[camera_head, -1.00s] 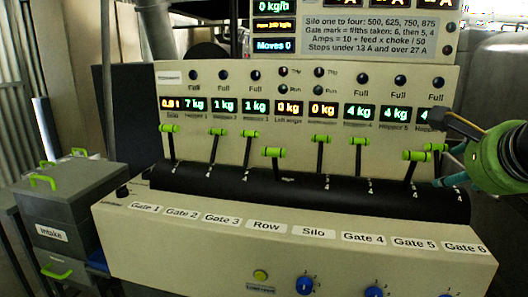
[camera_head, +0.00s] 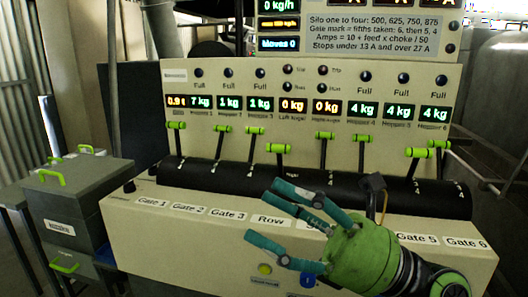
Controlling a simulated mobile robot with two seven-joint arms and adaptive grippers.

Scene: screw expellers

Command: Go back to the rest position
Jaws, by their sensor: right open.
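My right gripper (camera_head: 300,230) is in front of the control console (camera_head: 150,215), over the label strip between the Row label and the Gate 5 label. Its green palm is at the right and its teal fingers point left, spread apart, with nothing between them. It hides the Silo and Gate 4 labels and part of the lower panel. Several green-topped levers (camera_head: 278,148) stand along the black drum (camera_head: 230,177) behind it; the gripper appears apart from them. My left gripper is not in view.
A display panel (camera_head: 300,75) with lit weight readouts rises behind the levers. Grey bins (camera_head: 75,185) with green handles stand at the left. A grey wall and metal rails (camera_head: 490,185) are at the right.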

